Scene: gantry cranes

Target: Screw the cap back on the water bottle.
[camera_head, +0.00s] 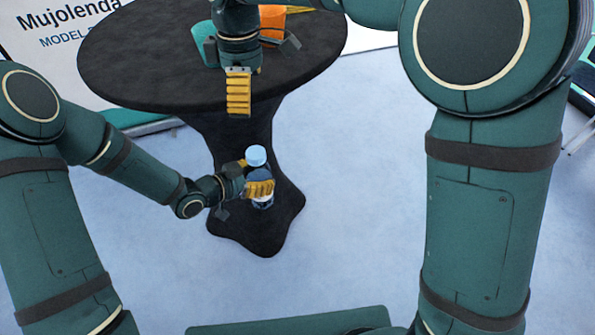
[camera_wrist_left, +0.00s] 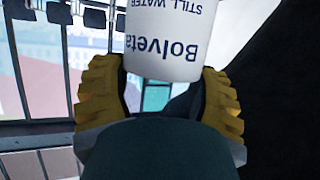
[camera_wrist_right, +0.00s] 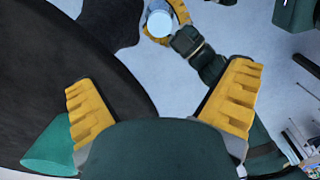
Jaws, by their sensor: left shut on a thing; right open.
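The water bottle (camera_head: 263,203) is upright in my left gripper (camera_head: 255,179), held off the table, in front of its pedestal. Its white label (camera_wrist_left: 170,40) shows between the yellow fingers in the left wrist view. A light blue cap (camera_head: 256,155) sits at the top of the bottle; whether it is screwed tight cannot be told. In the right wrist view the cap (camera_wrist_right: 159,23) is a pale disc at the top, beyond the fingers. My right gripper (camera_head: 238,92) is open and empty, above and slightly left of the bottle, in front of the table edge.
The round black table (camera_head: 140,60) stands behind the bottle. A teal cup (camera_head: 202,35) and an orange object (camera_head: 272,22) are on it, partly hidden by my right gripper. A printed sign (camera_head: 60,30) stands at the left.

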